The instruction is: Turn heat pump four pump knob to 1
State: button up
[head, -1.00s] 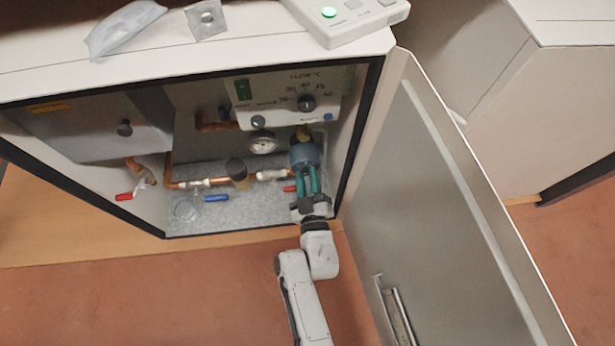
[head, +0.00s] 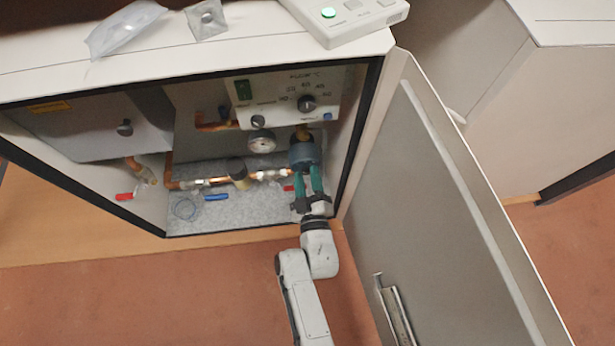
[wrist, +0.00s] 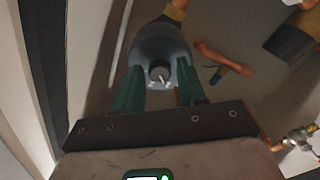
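The pump (head: 303,151) is a blue-grey round body on the copper pipe at the right inside the open cabinet. In the wrist view its face (wrist: 158,48) points at my gripper, with a small dark pump knob (wrist: 160,76) with a pale mark at its centre. My gripper (head: 308,172) is in front of the pump. Its two green fingers stand wide apart, one on each side of the knob, with gaps between them and it. I cannot tell whether the fingertips touch the pump body. The knob's scale is not readable.
The open cabinet door (head: 440,210) stands close to the right of my arm. A control panel (head: 287,97) with a dial is above the pump. A gauge (head: 262,142), red-handled valve (head: 125,196) and blue-handled valve (head: 216,197) lie to the left. The floor in front is clear.

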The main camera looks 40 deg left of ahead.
jog(key=shift+o, duration=1.1)
jog(key=p+v, duration=0.3)
jog(key=v, duration=0.7)
jog(key=shift+s+d, duration=0.25)
jog(key=shift+s, duration=0.05)
